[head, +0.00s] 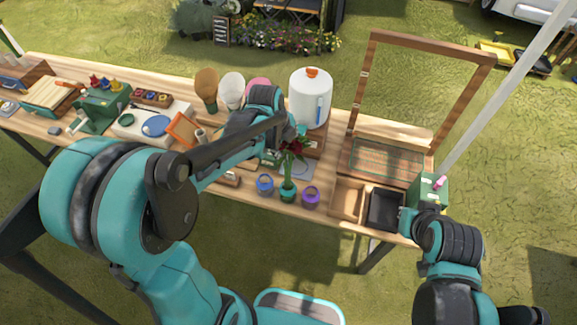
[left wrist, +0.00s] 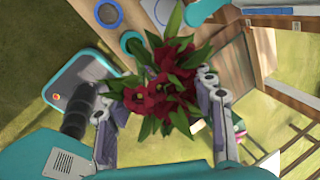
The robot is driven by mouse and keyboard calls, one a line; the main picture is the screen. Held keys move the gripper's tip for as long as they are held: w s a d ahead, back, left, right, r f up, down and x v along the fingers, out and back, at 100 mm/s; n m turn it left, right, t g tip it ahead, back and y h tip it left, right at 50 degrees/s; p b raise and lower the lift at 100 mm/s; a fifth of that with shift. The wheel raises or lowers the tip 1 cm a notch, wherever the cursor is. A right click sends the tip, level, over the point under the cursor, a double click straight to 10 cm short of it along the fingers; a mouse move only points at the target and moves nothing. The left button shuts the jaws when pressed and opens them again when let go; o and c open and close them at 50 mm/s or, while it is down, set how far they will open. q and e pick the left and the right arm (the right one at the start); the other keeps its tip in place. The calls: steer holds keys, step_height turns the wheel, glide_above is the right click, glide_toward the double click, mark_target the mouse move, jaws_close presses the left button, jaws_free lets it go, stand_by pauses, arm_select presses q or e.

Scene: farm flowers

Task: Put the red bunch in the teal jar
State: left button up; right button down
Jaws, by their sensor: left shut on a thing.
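The red bunch (head: 294,150), dark red flowers with green leaves, hangs from my left gripper (head: 298,132). In the left wrist view the red bunch (left wrist: 165,95) lies between the two fingers of my left gripper (left wrist: 160,112). The teal jar (head: 288,194) stands near the table's front edge, directly below the bunch in the head view. Leaves overlap its mouth there, and I cannot tell whether any stem is inside. A teal rim (left wrist: 130,41) shows beside the bunch in the left wrist view. My right arm is at the lower right; its fingers are not clear.
A blue jar (head: 265,184) stands left of the teal jar and a purple jar (head: 310,197) right of it, both close. A white dispenser (head: 311,98) stands behind. An open wooden frame (head: 366,85) and a black tray (head: 385,210) are to the right.

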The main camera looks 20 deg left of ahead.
mark_target(288, 167)
arm_select(q)
steer(key=shift+s+f, duration=0.1)
steer(key=shift+f, duration=0.55)
steer(key=x, duration=0.2)
steer(key=b+x, duration=0.1)
steer(key=shift+s+a+f, duration=0.2)
steer(key=shift+f, duration=0.05)
steer(key=shift+s+f, duration=0.1)
steer(key=shift+f, duration=0.4)
steer(key=o, duration=1.6)
